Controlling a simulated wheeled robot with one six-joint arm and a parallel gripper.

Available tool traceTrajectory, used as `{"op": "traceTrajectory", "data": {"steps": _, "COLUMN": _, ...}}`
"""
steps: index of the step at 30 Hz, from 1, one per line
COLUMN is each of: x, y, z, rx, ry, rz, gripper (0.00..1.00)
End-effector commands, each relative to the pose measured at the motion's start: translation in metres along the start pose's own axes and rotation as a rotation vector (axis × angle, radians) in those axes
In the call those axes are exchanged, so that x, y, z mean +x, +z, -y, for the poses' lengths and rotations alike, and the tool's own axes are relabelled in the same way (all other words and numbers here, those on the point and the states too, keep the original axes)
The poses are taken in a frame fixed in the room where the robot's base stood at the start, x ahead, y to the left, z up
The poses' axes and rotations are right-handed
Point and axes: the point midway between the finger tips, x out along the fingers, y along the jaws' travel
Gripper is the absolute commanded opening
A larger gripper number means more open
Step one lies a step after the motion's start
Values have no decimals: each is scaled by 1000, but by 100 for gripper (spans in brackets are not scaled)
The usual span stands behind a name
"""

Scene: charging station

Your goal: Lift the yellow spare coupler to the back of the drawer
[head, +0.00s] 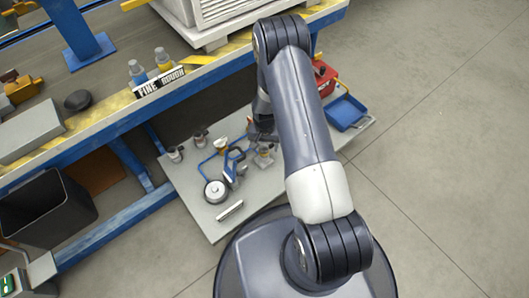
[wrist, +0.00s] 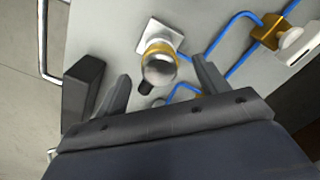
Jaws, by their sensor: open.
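My gripper (head: 262,134) is over a grey drawer-like panel (head: 198,214), beside and below the workbench. In the wrist view my gripper (wrist: 162,77) is open, with a finger on each side of a silver fitting with a yellow-gold band (wrist: 158,62). This fitting stands on a pale square base, and I see no finger touching it. A second brass-yellow fitting (wrist: 268,31) on a blue hose is at the upper right. I cannot tell which is the spare coupler.
Blue hose (head: 206,166), a round silver part (head: 215,190) and small metal cups (head: 175,153) lie on the panel. A blue tray (head: 346,112) and a red box (head: 324,76) are at its right end. The bench edge (head: 120,112) runs behind. Open floor is at right.

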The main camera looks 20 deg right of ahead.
Motion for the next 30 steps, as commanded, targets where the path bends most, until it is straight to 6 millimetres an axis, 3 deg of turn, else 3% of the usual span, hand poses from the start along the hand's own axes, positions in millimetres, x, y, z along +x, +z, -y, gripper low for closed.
{"op": "traceTrajectory", "data": {"steps": 12, "x": 51, "y": 8, "z": 2, "rx": 0, "ry": 1, "rz": 1, "gripper": 69}}
{"op": "traceTrajectory", "data": {"steps": 19, "x": 51, "y": 8, "z": 2, "rx": 0, "ry": 1, "rz": 0, "gripper": 69}}
{"op": "traceTrajectory", "data": {"steps": 30, "x": 50, "y": 8, "z": 2, "rx": 0, "ry": 1, "rz": 0, "gripper": 39}}
